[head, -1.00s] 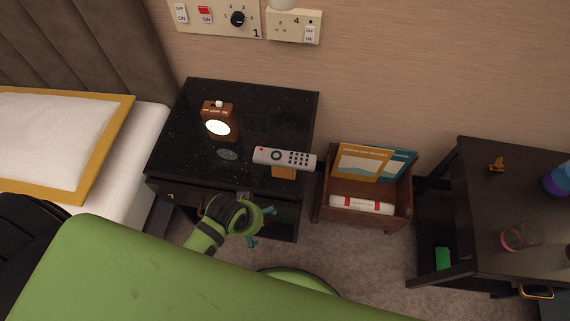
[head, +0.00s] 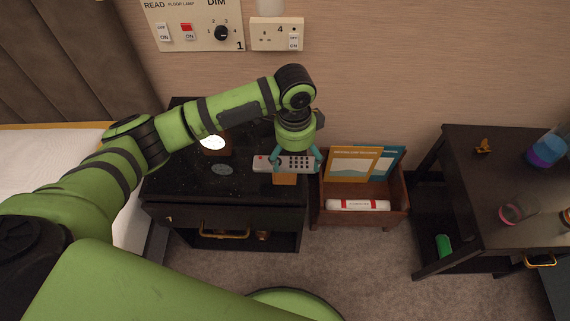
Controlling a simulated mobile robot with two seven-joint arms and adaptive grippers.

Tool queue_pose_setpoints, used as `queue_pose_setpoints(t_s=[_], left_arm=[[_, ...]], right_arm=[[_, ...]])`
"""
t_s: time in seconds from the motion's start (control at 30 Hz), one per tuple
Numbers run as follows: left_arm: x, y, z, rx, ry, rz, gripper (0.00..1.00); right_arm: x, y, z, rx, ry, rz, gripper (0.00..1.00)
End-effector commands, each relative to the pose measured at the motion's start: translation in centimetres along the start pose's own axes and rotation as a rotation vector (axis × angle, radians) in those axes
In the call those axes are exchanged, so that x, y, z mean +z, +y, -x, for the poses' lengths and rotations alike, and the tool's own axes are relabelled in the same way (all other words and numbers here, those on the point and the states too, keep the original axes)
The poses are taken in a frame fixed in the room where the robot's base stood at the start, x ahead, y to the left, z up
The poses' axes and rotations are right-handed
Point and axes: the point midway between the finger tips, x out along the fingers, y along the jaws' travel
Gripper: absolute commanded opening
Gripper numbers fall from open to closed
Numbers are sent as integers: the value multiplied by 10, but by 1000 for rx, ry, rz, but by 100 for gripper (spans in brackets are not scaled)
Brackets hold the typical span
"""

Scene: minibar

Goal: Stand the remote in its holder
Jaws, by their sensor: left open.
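The light grey remote (head: 286,164) with dark buttons lies sideways near the right front of the black nightstand (head: 185,187). A small orange-brown block (head: 285,180), which looks like the holder, shows just below the remote. I cannot tell whether the remote rests on it or behind it. My right gripper is not in view.
A brown clock with a lit face (head: 213,142) stands behind my left arm. A wooden rack (head: 325,209) with magazines and a white-red roll (head: 358,205) is right of the nightstand. A dark table (head: 468,190) holds cups.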

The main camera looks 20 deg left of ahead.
Motion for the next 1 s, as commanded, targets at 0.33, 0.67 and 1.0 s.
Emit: queue_pose_setpoints(t_s=[0.33,0.67,1.0], left_arm=[[15,-16,-2,2,-52,-7,92],[16,-16,-48,1,-50,-7,92],[17,-17,-56,-2,-49,-9,92]], right_arm=[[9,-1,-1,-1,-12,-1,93],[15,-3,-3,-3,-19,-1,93],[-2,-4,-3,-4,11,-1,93]])
